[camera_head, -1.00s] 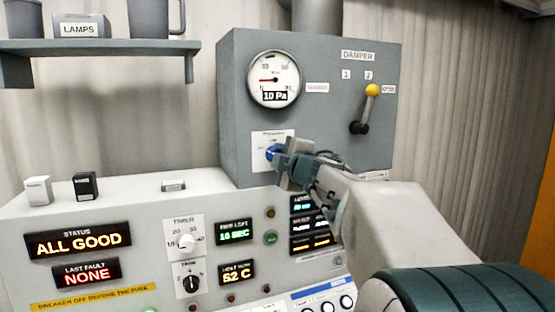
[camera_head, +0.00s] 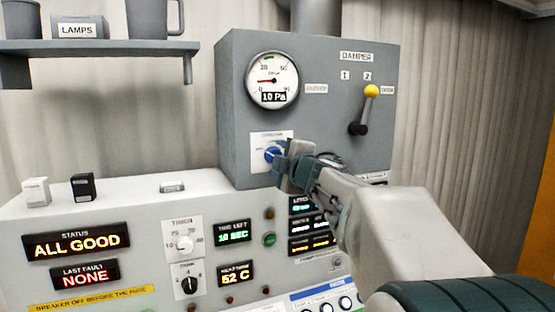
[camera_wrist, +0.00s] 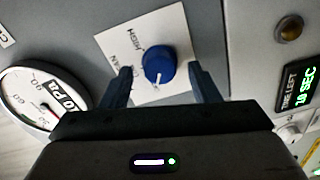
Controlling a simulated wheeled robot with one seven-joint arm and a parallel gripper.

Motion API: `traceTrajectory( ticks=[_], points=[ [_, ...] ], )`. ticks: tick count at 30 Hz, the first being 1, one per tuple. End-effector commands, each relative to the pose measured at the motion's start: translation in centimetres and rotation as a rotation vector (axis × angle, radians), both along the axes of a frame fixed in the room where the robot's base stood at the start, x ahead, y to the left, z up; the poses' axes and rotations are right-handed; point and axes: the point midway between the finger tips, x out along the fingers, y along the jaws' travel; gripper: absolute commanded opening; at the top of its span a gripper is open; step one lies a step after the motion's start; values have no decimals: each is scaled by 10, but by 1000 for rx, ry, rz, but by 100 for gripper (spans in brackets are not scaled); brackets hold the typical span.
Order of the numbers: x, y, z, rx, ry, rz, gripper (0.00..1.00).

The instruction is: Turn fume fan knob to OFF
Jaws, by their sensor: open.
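The fume fan knob (camera_wrist: 158,62) is blue with a white pointer line, on a white label plate (camera_wrist: 117,42) where "HIGH" and "FAN" can be read in the wrist view. In the head view the knob (camera_head: 272,154) sits low on the grey box, partly covered by my gripper. My gripper (camera_wrist: 160,85) is open, with one dark finger on each side of the knob and visible gaps between. In the head view my gripper (camera_head: 284,158) is right in front of the plate. The OFF mark cannot be made out.
A pressure gauge (camera_head: 272,80) reading 10 Pa is above the knob. A damper lever (camera_head: 364,110) with a yellow ball is to the right. Below is a console with a timer knob (camera_head: 184,243) and lit displays. A shelf (camera_head: 100,47) is at upper left.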

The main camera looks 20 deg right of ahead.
Motion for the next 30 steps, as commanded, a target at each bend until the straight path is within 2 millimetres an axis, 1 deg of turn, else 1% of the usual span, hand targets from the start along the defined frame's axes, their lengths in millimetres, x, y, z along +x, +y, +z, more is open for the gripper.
traceTrajectory(
  ticks=[12, 18, 24, 30],
  points=[
    [-79, -1, 4, -1, -3, -2, 55],
    [-110, -1, 4, -1, -2, -1, 55],
    [-126, -2, 4, -1, -1, -1, 55],
    [-128, -2, 3, -1, 0, -1, 55]
  ],
)
